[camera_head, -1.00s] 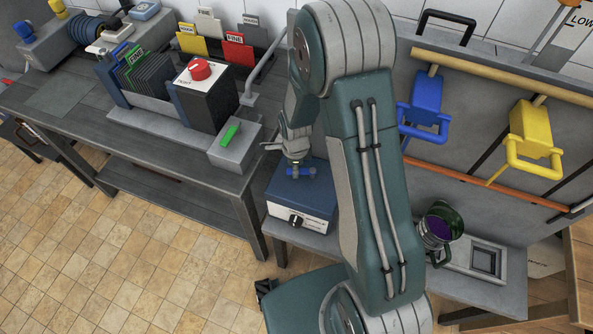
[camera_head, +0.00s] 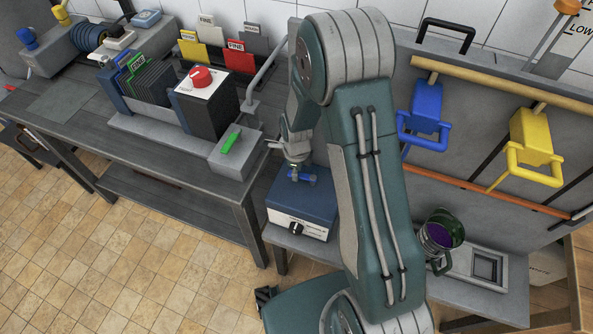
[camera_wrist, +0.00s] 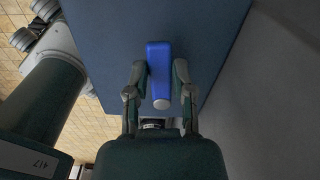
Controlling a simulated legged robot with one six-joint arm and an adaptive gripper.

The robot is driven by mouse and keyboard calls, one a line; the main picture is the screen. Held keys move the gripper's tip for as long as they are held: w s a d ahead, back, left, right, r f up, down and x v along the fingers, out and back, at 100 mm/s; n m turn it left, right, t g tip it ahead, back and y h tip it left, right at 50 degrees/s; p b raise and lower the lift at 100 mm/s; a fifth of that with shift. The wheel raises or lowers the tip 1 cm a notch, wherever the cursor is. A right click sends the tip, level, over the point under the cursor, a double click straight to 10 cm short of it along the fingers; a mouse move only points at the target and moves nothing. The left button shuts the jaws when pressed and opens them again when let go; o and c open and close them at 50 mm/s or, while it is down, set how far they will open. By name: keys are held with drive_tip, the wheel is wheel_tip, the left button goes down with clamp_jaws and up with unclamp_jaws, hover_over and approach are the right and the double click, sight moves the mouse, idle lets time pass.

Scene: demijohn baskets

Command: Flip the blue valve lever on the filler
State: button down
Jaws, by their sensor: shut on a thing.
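A blue lever (camera_wrist: 159,68), a short bar with a pale round end, lies between the two fingers of my gripper (camera_wrist: 155,80) in the wrist view. The gripper is shut on it, one finger at each side. In the head view my gripper (camera_head: 299,162) points down over a blue box (camera_head: 302,208) with a black knob and a pale front. The blue lever (camera_head: 303,177) shows just below the fingers, above the box top. I cannot tell how it joins the box; the gripper and arm hide part of it.
Blue (camera_head: 424,108) and yellow (camera_head: 532,137) units with handles hang on the grey panel at right. A jug with purple contents (camera_head: 438,233) stands below. At left, a bench holds a black box with a red knob (camera_head: 201,77) and upright cards.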

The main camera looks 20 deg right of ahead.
drive_tip(key=shift+c, duration=2.4)
unclamp_jaws()
drive_tip(key=shift+a, duration=0.1)
wheel_tip(320, 180, up, 12)
drive_tip(key=shift+w+f, duration=0.1)
